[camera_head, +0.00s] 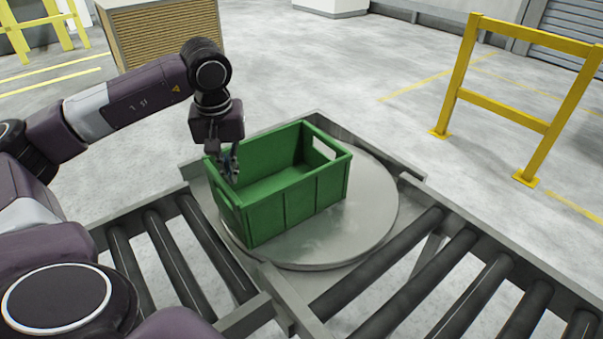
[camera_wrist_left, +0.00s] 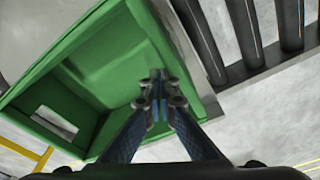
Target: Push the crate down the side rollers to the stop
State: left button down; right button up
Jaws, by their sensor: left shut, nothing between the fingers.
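The green crate (camera_head: 298,203) stands upright on a round grey turntable (camera_head: 372,218) in the head view and looks empty. It sits slightly askew on the disc. My left gripper (camera_head: 232,176) is shut and empty, pointing down at the crate's left end wall, by its rim. In the left wrist view the shut fingertips (camera_wrist_left: 158,100) show in front of the crate (camera_wrist_left: 82,80). I cannot tell whether they touch it. The side rollers (camera_head: 440,285) run from the turntable toward the lower right. The stop cannot be made out. My right gripper is not in view.
Another roller section (camera_head: 165,250) joins the turntable at the lower left, under my left arm. A yellow guard rail (camera_head: 500,110) stands at the right. A slatted box (camera_head: 160,35) stands behind my arm. The floor beyond the turntable is clear.

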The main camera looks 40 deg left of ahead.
pick_arm(q)
jog(key=s+a+b, duration=0.3)
jog(key=s+b, duration=0.6)
jog(key=s, duration=0.4)
jog(key=s+a+b, duration=0.4)
jog(key=s+b, duration=0.4)
jog(key=s, duration=0.6)
jog(key=shift+s+a+b, duration=0.2)
jog(key=shift+s+b, duration=0.05)
jog(key=shift+b, duration=0.1)
dwell(0.4)
jog(key=shift+w, duration=0.15)
